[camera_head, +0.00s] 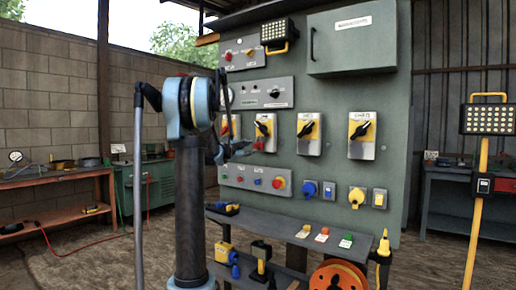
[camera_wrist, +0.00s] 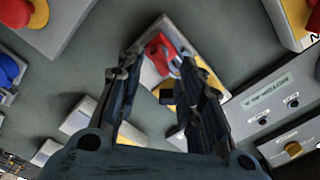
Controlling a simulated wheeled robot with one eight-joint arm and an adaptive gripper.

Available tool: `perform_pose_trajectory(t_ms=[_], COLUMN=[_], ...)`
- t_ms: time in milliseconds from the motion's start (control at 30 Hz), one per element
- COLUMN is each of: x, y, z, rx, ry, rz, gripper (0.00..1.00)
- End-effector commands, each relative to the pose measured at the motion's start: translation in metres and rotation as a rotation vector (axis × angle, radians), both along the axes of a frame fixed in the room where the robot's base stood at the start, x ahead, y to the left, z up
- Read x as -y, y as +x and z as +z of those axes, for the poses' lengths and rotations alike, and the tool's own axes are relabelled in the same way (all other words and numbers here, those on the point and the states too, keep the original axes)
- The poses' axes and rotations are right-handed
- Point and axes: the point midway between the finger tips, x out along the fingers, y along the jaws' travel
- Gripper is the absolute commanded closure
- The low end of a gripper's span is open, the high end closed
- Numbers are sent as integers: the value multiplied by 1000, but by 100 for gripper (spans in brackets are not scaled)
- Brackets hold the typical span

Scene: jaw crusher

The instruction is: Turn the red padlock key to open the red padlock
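The red padlock (camera_wrist: 158,48) hangs on a grey and yellow switch plate (camera_wrist: 150,76) in the wrist view, just beyond and between my fingertips. It also shows as a small red patch in the head view (camera_head: 259,144), at the lower part of a rotary switch. My gripper (camera_wrist: 161,62) has its two dark fingers spread apart, with nothing visibly held between them. In the head view my gripper (camera_head: 236,151) is in front of the panel, close to the padlock's left. I cannot clearly make out the key; the fingers and small size hide it.
The green-grey panel (camera_head: 390,190) carries more rotary switches (camera_head: 362,134) to the right and a push-button strip (camera_head: 254,179) below. A shelf (camera_head: 300,232) with padlocks and tools juts out under it. A yellow work light (camera_head: 487,120) stands at far right.

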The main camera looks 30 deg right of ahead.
Motion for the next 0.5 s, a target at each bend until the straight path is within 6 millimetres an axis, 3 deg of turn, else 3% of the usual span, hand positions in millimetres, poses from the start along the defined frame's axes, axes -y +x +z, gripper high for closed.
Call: perform_pose_trajectory(t_ms=[500], x=[-19], y=[-8], z=[0], rx=[0], ry=[0], rz=[0], gripper=[66])
